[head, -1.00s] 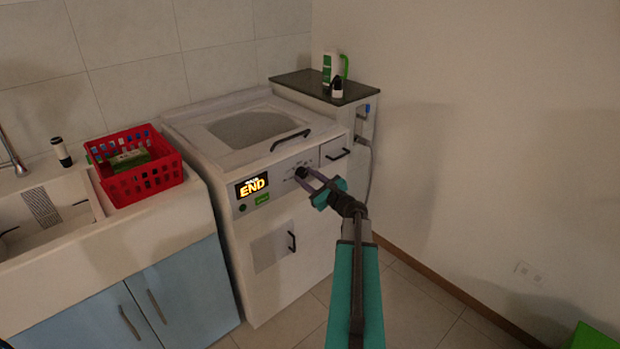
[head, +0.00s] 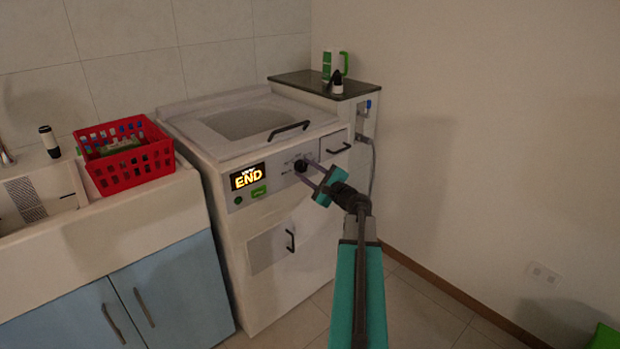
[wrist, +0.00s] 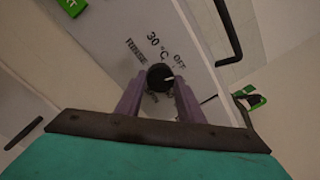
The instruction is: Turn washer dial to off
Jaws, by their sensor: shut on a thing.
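The washer (head: 262,210) stands mid-view with its lit display (head: 247,177) reading "END". Its black dial (head: 300,166) is on the front panel, right of the display. In the wrist view the dial (wrist: 160,77) has a white mark pointing right, just below the "OFF" label (wrist: 179,61); "30 °C" and another label are printed nearby. My gripper (head: 307,172) is at the panel, with its purple fingers on both sides of the dial, shut on it. The fingers also show in the wrist view (wrist: 160,88). They partly hide the dial's surroundings.
A red basket (head: 125,172) sits on the counter at left, above blue cabinets (head: 165,290). A dark-topped side cabinet (head: 310,82) right of the washer holds bottles (head: 335,67). A black handle (head: 289,130) is on the lid.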

